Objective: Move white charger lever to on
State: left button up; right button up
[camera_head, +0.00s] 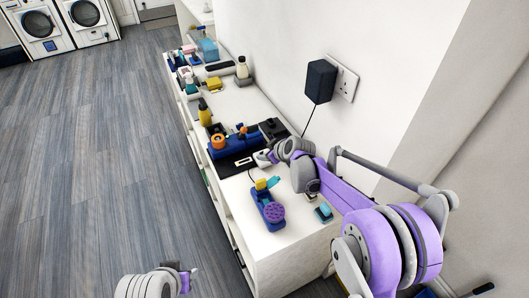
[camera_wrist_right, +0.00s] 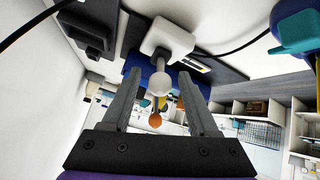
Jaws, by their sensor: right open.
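In the right wrist view, the white charger (camera_wrist_right: 167,38) is a small white block at the top. Its white lever, ending in a round knob (camera_wrist_right: 160,82), sticks out toward my right gripper (camera_wrist_right: 160,74). The two grey fingers are apart, one on each side of the knob, with a gap on both sides. In the head view, my right gripper (camera_head: 263,158) is low over the dark mat on the counter, and I cannot make out the lever there. My left arm shows at the bottom edge; its gripper (camera_head: 190,271) is too small and cut off to judge.
The white counter (camera_head: 290,240) holds a blue stand with a purple brush (camera_head: 270,207) in front of the dark mat (camera_head: 229,168). Several bottles and tools stand farther back. A black adapter (camera_head: 319,81) with a cable is plugged into the wall. The floor at left is clear.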

jog(key=shift+x, duration=1.35)
grip_shut()
